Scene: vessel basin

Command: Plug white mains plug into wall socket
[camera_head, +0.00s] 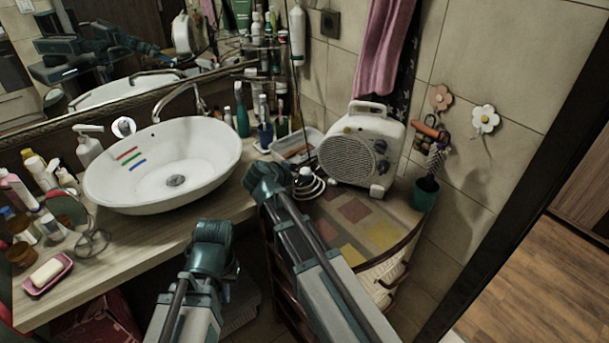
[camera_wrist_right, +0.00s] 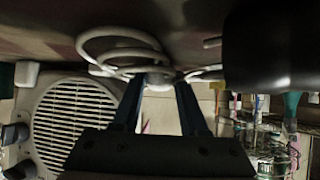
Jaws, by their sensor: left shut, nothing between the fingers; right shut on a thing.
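The white mains plug (camera_wrist_right: 160,82) is between the fingertips of my right gripper (camera_wrist_right: 158,90) in the right wrist view, with its coiled white cable (camera_wrist_right: 118,48) beside it. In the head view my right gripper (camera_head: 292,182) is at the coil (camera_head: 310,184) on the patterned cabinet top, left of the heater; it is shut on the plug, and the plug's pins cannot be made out. The dark wall socket (camera_head: 330,23) is on the tiled wall, above and behind. My left gripper (camera_head: 214,238) is shut and empty in front of the counter, its fingertips mostly hidden.
A white fan heater (camera_head: 362,148) stands right of the coil. A white tray (camera_head: 297,145) and several bottles are behind it. The basin (camera_head: 165,160) is at the left. A pink towel (camera_head: 385,45) hangs right of the socket, and a teal cup (camera_head: 425,193) stands at the right.

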